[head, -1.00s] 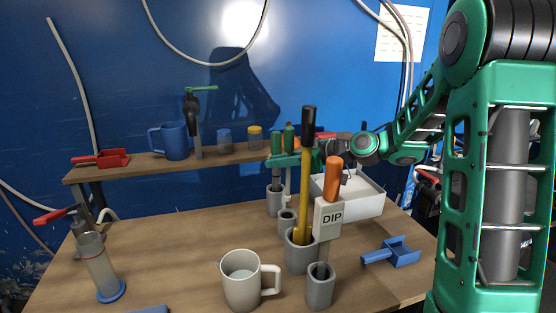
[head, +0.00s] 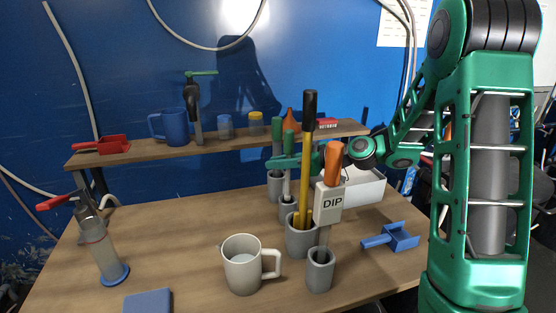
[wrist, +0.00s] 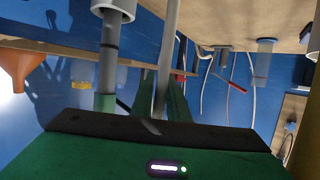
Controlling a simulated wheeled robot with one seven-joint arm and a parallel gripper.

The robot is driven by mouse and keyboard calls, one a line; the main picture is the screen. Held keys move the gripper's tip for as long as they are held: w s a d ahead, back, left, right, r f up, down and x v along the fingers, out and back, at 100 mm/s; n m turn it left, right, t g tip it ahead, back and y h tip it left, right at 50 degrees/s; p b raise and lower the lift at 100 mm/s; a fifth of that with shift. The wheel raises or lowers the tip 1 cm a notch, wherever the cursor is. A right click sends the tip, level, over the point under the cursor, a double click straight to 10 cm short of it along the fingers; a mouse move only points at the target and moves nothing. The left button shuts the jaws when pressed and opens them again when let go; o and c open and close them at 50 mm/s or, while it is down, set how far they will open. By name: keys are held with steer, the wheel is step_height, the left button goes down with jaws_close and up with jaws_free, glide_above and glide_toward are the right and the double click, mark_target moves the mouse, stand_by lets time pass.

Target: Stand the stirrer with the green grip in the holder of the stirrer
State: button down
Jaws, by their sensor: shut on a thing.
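The stirrer with the green grip (head: 289,143) is upright in my gripper (head: 288,163), which is shut on it below the grip. Its thin grey shaft also shows between the fingers in the wrist view (wrist: 169,50). In the head view the shaft runs down to a grey cup-like holder (head: 286,210); its lower end looks to be inside the rim, but how deep is hidden. Another green-gripped tool (head: 278,128) with a thicker shaft stands in a grey holder (head: 274,188) just behind; it shows beside my gripper in the wrist view (wrist: 108,60).
A yellow rod with a black grip (head: 306,150) stands in a larger holder (head: 300,240) close in front. An orange-gripped DIP paddle (head: 329,203) stands in the front holder (head: 320,272). A mug (head: 242,268), a blue scoop (head: 392,238) and a white bin (head: 366,190) are nearby. The table's left middle is clear.

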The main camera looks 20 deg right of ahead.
steer(key=shift+f, duration=3.25)
steer(key=c, duration=1.6)
jaws_free()
steer(key=shift+c, duration=0.2)
steer(key=shift+d, duration=0.1)
steer(key=v, duration=1)
steer(key=shift+s+d+r, duration=0.15)
steer(key=shift+s, duration=0.05)
